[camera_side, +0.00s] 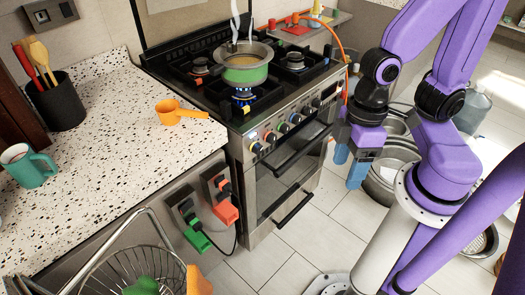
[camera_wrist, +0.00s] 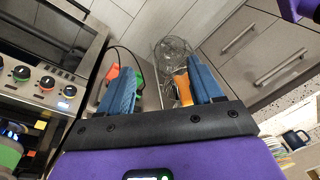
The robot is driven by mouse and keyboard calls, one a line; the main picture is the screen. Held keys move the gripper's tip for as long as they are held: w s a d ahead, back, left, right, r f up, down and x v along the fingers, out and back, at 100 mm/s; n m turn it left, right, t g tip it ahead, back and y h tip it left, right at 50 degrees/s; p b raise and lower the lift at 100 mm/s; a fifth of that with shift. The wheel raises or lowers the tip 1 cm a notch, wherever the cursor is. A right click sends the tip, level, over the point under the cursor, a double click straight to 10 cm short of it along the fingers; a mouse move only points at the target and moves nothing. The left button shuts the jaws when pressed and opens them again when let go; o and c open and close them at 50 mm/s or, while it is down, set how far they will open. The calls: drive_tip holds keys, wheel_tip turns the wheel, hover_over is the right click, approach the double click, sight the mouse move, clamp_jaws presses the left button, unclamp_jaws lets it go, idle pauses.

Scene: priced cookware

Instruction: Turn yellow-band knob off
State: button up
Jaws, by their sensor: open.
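The stove's front panel carries a row of knobs with coloured bands, seen in the side view (camera_side: 270,137) and at the left of the wrist view (camera_wrist: 47,83). The nearest knob (camera_side: 257,148) seems to have a yellowish mark, but the bands are too small to tell surely which is yellow. A blue flame (camera_side: 243,94) burns under the green pot (camera_side: 246,72), which steams and holds yellow liquid. My gripper (camera_side: 350,165) is open and empty, fingers down, in front of the stove to the right, apart from the knobs. Its blue fingers show in the wrist view (camera_wrist: 160,75).
An oven handle (camera_side: 293,208) juts from the stove front. An orange scoop (camera_side: 180,112) lies on the speckled counter (camera_side: 110,130). A wire basket (camera_side: 135,272) stands near left. Metal pots (camera_side: 385,180) stand behind my gripper.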

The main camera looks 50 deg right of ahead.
drive_tip(key=w+a+f+m+t, duration=0.1)
drive_tip(key=w+a+f+m, duration=0.1)
drive_tip(key=a+f+m, duration=0.5)
drive_tip(key=m+t+h, duration=0.2)
drive_tip(key=m+t, duration=0.2)
drive_tip(key=t, duration=0.9)
approach(260, 151)
drive_tip(key=x, duration=0.9)
drive_tip(key=c, duration=1.1)
